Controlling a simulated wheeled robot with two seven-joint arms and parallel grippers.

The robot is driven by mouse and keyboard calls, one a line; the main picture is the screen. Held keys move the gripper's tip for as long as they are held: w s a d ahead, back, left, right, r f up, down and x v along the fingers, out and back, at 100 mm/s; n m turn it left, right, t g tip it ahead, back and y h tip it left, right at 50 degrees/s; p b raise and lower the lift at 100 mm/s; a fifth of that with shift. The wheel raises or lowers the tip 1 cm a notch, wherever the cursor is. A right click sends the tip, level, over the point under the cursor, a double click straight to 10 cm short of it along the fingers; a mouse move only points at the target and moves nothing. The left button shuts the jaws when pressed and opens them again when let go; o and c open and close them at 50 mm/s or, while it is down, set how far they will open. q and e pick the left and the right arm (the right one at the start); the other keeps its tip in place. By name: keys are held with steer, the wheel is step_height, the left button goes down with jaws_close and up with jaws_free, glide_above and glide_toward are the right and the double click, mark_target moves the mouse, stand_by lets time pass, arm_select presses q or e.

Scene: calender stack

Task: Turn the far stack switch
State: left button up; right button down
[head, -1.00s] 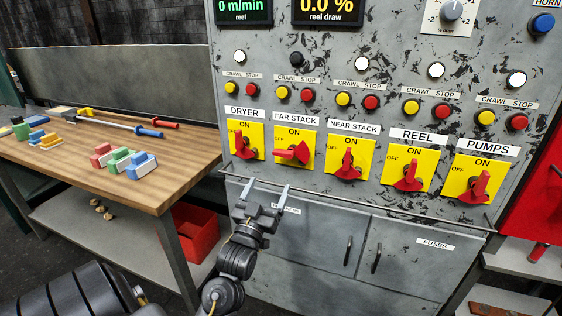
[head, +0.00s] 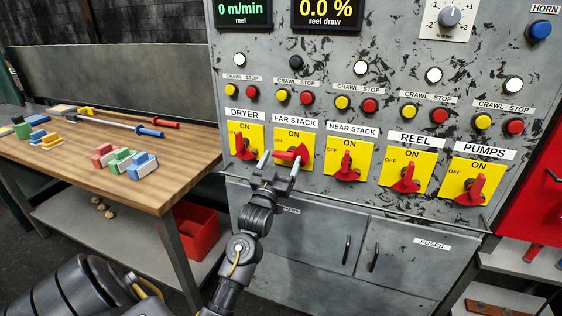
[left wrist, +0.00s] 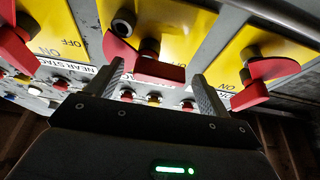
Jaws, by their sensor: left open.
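The far stack switch is a red handle (head: 296,153) on a yellow plate (head: 306,136) under the FAR STACK label. Its handle lies roughly sideways, unlike its neighbours' more upright handles. My left gripper (head: 279,162) is open and empty at this switch's lower edge, its fingers spread to either side of the handle's left part. In the left wrist view the red handle (left wrist: 158,69) shows upside down beyond and between the fingertips (left wrist: 160,78). I cannot tell whether a finger touches it. My right gripper is not in view.
The dryer switch (head: 243,149) is close on the left and the near stack switch (head: 347,168) on the right. Reel (head: 405,180) and pumps (head: 472,190) switches follow. A rail (head: 400,213) runs below. A wooden workbench (head: 155,193) with coloured blocks stands left.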

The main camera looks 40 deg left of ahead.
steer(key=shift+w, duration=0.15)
arm_select(q)
steer(key=c, duration=1)
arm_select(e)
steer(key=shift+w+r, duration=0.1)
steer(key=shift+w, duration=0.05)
